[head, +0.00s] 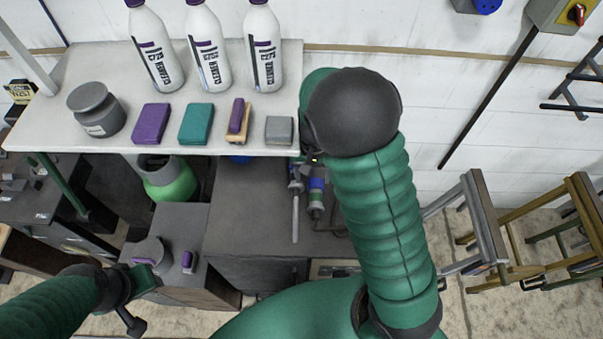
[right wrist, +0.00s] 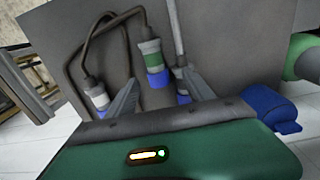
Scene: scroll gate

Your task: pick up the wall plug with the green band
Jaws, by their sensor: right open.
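The wall plug with the green band (right wrist: 152,62) shows in the right wrist view, with a grey body, a blue lower part and a dark cable at its top. My right gripper (right wrist: 162,76) is open, and the plug appears between its two fingers; I cannot tell whether they touch it. A plug with a white band (right wrist: 98,96) is at the left, beyond the left finger. A grey rod with a blue base (right wrist: 181,80) is by the right finger. In the head view my right forearm hides most of the gripper. My left gripper (head: 135,297) is low at the left, its jaws unclear.
A white shelf (head: 60,130) holds several bottles, a grey jar (head: 97,110) and coloured blocks, beside my right arm. Below are a grey cabinet (head: 245,225) and a green container (head: 170,182). Wooden trestles (head: 530,225) stand at the right.

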